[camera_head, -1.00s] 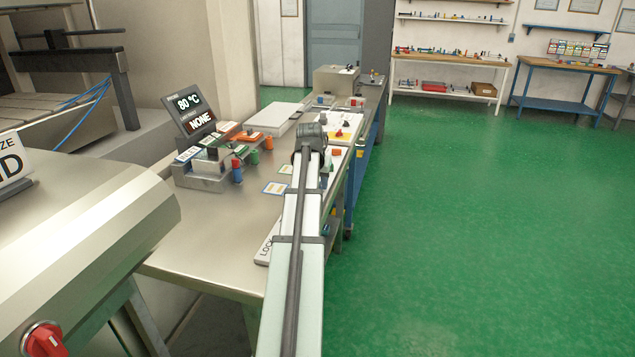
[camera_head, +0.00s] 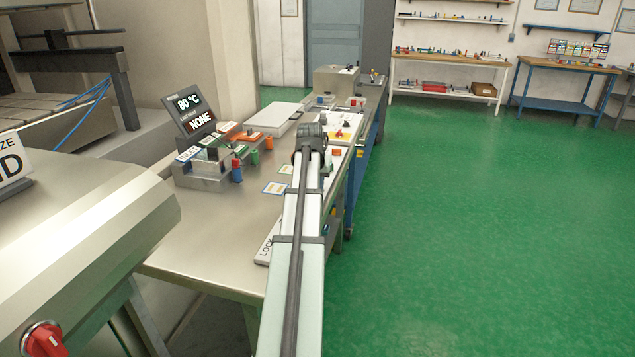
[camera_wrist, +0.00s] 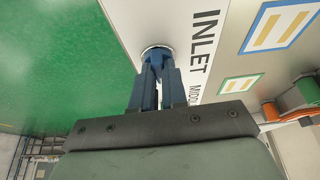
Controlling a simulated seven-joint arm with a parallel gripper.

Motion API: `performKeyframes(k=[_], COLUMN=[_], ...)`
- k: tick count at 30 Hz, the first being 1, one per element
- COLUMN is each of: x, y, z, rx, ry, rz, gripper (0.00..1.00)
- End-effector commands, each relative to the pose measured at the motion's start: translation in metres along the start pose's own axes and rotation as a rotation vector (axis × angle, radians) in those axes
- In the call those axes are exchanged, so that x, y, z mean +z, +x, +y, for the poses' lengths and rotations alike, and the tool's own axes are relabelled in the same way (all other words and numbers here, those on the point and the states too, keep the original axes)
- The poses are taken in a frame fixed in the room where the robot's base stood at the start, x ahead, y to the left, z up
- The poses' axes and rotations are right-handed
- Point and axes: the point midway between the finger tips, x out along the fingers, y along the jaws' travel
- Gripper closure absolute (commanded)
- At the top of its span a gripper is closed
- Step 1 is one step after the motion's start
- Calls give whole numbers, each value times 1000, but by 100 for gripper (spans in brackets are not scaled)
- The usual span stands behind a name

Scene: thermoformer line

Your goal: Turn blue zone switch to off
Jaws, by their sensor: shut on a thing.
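In the wrist view, my gripper (camera_wrist: 158,65) has dark blue fingers closed together at a round fitting with a pale ring (camera_wrist: 157,49). I take this fitting to be the blue zone switch. It sits on a pale plate (camera_wrist: 183,25) lettered INLET, with a second word partly cut off. The fingertips cover most of its knob, so its setting cannot be read. In the head view, my own arm hides the gripper and the switch. A blue-framed card (camera_wrist: 278,27) and a green-framed card (camera_wrist: 240,84) lie to the right of the plate.
The metal bench (camera_head: 205,245) carries a display (camera_head: 192,112) reading 80 °C and NONE. Blue-red (camera_head: 237,171), green (camera_head: 255,157) and orange (camera_head: 268,143) cylinders stand beside the stepped block. Green floor (camera_head: 480,230) is open on the right. A red rotary switch (camera_head: 44,339) is at lower left.

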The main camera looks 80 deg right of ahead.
Motion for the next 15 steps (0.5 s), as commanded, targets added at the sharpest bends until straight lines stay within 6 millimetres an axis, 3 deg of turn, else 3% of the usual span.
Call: performKeyframes(k=[15], x=[-1], y=[0], z=[3], rx=[-124], ry=[-297], rz=[0], gripper=[100])
